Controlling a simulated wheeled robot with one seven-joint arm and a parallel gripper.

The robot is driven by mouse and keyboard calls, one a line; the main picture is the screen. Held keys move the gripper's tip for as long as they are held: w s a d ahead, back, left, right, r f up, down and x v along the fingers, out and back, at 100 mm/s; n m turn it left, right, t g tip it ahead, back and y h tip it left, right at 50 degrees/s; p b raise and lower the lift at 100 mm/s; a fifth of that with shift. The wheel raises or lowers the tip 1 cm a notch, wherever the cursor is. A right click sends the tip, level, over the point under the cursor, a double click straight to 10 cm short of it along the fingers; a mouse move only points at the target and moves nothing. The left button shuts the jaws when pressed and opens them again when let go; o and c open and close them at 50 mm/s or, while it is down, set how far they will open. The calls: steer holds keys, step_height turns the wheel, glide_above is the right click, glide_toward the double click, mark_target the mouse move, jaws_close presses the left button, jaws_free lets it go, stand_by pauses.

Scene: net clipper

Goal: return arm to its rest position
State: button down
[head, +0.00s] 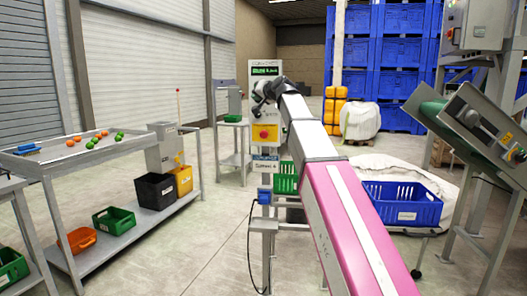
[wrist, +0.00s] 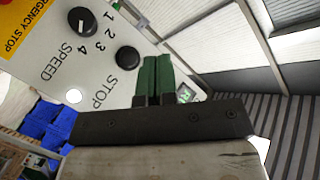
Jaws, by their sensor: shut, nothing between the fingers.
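My arm stretches from the bottom of the head view toward the control post in the middle. My gripper (wrist: 153,62) has its two green fingers together, with nothing between them. In the head view its dark end is in front of the control panel (head: 265,112), just above the red button on yellow (head: 265,132). The wrist view shows the panel close by, tilted, with a speed knob (wrist: 82,20), a second black knob (wrist: 127,60) and printed STOP lettering. Whether the fingertips touch the panel cannot be told.
A sorting table (head: 45,165) with orange and green balls stands left, with bins on its lower shelf. A blue crate (head: 400,205) is right of my arm. A metal stand with a green chute (head: 440,118) is far right. Open floor lies between table and post.

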steer(key=s+d+f+g+h, duration=0.2)
steer(key=s+d+f, duration=0.15)
steer(key=f, duration=0.95)
steer(key=s+d+f+g+h, duration=0.2)
steer(key=d+f, duration=0.2)
steer(key=f, duration=1)
steer(key=s+d+f+g+h, duration=0.1)
steer(key=s+d+f, duration=0.15)
steer(key=f, duration=1.05)
steer(key=s+d+f+g+h, duration=0.1)
steer(key=s+d+f, duration=0.3)
steer(key=s+f, duration=0.4)
steer(key=s+d+f+g+h, duration=0.2)
steer(key=s+d+f+g, duration=0.2)
steer(key=s+f, duration=0.4)
steer(key=s+d+f+g+h, duration=0.1)
steer(key=s+d+f, duration=0.3)
steer(key=s+f, duration=0.4)
step_height(320, 180, down, 4)
steer(key=shift+d+r+g+h, duration=0.25)
steer(key=shift+d+g+h, duration=0.15)
steer(key=shift+g, duration=0.3)
